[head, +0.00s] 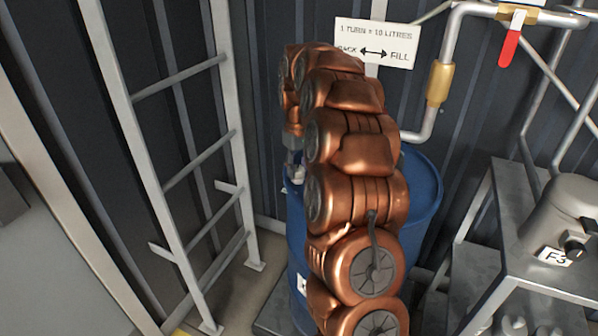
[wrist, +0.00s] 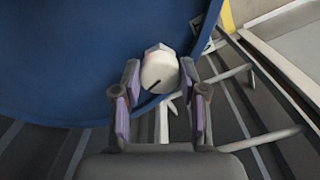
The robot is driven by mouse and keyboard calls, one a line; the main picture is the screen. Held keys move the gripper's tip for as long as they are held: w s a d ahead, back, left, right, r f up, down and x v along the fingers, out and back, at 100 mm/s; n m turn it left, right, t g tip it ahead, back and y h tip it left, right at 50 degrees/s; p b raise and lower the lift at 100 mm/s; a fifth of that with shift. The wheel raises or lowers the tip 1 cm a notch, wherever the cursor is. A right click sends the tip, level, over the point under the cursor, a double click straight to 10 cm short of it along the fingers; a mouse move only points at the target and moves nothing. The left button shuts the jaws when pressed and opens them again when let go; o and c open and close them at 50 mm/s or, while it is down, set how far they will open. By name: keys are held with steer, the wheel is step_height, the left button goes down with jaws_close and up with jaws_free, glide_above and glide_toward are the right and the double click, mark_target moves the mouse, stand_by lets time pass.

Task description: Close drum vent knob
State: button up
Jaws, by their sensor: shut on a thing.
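The drum vent knob (wrist: 159,70) is pale grey-white, with a short dark slanted line on its face. It sits near the rim of the blue drum (wrist: 70,55) in the wrist view. My gripper (wrist: 160,72) has one finger on each side of the knob and is shut on it. In the head view the blue drum (head: 425,185) stands behind my copper-coloured arm, which hides much of it. My gripper (head: 293,168) is small there, low over the drum's left edge, and the knob is hard to make out.
A grey ladder (head: 185,175) stands left of the drum. A sign (head: 374,43) about turns and litres hangs behind my arm. A pipe with a red lever (head: 509,48) runs at upper right. A metal stand (head: 510,230) with equipment is at right.

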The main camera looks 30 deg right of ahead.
mark_target(298, 169)
steer(key=shift+w+r+m+b, duration=0.15)
steer(key=shift+m+b, duration=0.5)
steer(key=shift+m, duration=0.95)
steer(key=o, duration=1.1)
steer(key=shift+o, duration=0.2)
step_height(298, 169, up, 12)
steer(key=shift+f, duration=0.2)
